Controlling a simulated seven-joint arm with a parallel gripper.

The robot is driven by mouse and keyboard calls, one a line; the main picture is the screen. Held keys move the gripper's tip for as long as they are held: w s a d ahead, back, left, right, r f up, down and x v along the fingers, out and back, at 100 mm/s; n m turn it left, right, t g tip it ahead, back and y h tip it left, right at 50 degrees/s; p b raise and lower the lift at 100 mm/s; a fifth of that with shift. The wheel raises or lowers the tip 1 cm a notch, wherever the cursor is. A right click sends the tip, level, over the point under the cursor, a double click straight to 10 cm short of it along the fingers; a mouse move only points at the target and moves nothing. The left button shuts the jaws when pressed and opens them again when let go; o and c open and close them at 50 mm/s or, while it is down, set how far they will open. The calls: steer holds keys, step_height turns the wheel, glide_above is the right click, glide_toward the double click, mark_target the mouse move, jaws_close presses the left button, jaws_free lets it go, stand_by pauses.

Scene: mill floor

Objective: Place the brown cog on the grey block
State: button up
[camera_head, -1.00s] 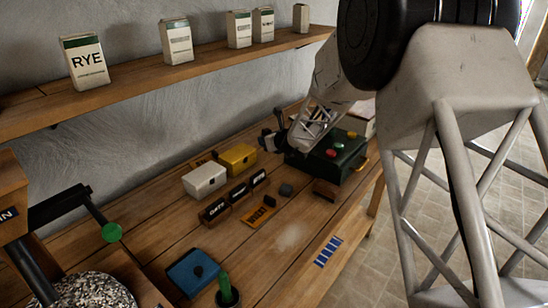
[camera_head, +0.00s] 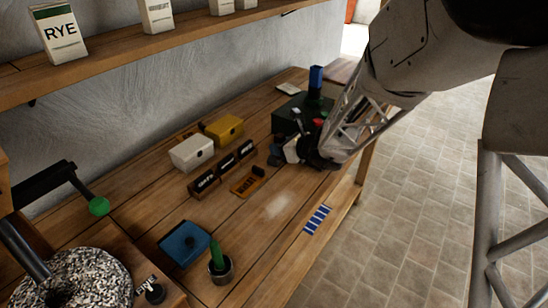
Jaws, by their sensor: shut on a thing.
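My gripper (camera_head: 308,158) is at the far right part of the bench, low in front of the dark green box. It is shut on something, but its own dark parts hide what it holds. I cannot make out the brown cog in this view; the gripper and wrist cover the spot there. A small dark grey lump (camera_head: 273,158), possibly the grey block, sits on the bench just left of the gripper. Its shape is too small to tell clearly.
The dark green box (camera_head: 285,121) stands behind the gripper, with a blue upright piece (camera_head: 316,77) above it. White (camera_head: 192,154) and yellow (camera_head: 224,130) boxes, label blocks (camera_head: 222,171) and a wooden sign (camera_head: 247,182) lie left. Bare bench lies in front, beside blue strips (camera_head: 317,220).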

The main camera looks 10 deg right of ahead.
steer(key=s, duration=0.7)
steer(key=shift+s+d+f+y, duration=0.3)
steer(key=shift+s+f, duration=0.1)
steer(key=shift+f, duration=0.05)
steer(key=shift+w, duration=0.1)
glide_above(274, 157)
steer(key=shift+f, duration=0.7)
steer(key=shift+f, duration=0.1)
steer(key=shift+f, duration=1.65)
steer(key=shift+f, duration=0.15)
steer(key=o, duration=0.9)
